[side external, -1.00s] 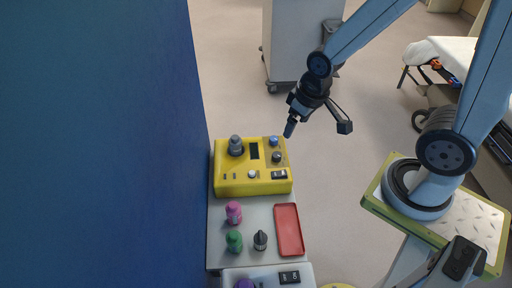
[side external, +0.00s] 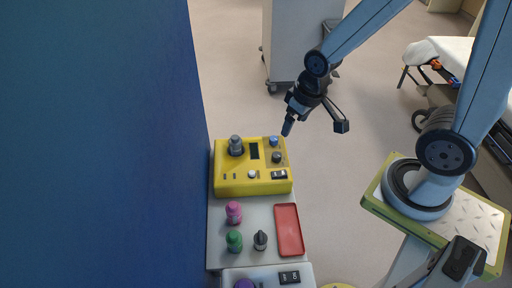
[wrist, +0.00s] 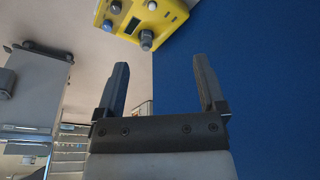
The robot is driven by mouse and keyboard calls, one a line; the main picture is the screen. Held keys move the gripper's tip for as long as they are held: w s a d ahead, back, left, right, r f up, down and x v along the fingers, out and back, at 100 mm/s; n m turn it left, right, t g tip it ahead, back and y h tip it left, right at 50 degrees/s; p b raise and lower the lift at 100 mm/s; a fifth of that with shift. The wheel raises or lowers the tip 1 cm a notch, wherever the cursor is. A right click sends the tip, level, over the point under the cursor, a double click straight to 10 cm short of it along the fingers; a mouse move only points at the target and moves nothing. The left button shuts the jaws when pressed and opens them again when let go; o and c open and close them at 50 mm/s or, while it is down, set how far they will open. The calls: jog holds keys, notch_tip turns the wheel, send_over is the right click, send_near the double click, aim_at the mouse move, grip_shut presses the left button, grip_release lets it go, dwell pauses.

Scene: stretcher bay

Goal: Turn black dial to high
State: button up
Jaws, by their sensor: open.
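A yellow control box (side external: 225,186) sits on a grey counter. A small dark dial (side external: 277,157) is on its right part, in front of a blue knob (side external: 274,141). The dark dial also shows at the top of the wrist view (wrist: 116,7). Another black-topped pointer knob (side external: 260,240) stands nearer on the counter. Markings on both are too small to read. My gripper (side external: 287,130) is above and behind the box's right side, touching nothing. In the wrist view, its two fingers (wrist: 160,88) are apart with nothing between them.
A large grey knob (side external: 236,146) rises from the box. Pink (side external: 234,213) and green (side external: 234,241) knobs and a red tray (side external: 289,231) are nearer. A blue wall (side external: 100,140) borders the left. A stretcher (side external: 450,50) stands far right.

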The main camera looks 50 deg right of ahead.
jog(key=w+d+f+m, duration=0.3)
jog(key=w+f+m, duration=0.15)
jog(key=w, duration=0.25)
jog(key=m+g, duration=0.3)
jog(key=m, duration=1.2)
send_over(277, 154)
jog(key=f, duration=2.3)
jog(key=shift+w+a, duration=0.2)
jog(key=shift+a, duration=0.15)
jog(key=shift+d+f, duration=0.25)
jog(key=shift+f, duration=0.3)
jog(key=shift+f, duration=0.15)
jog(key=shift+s+f, duration=0.2)
jog(key=shift+f, duration=3.5)
grip_shut()
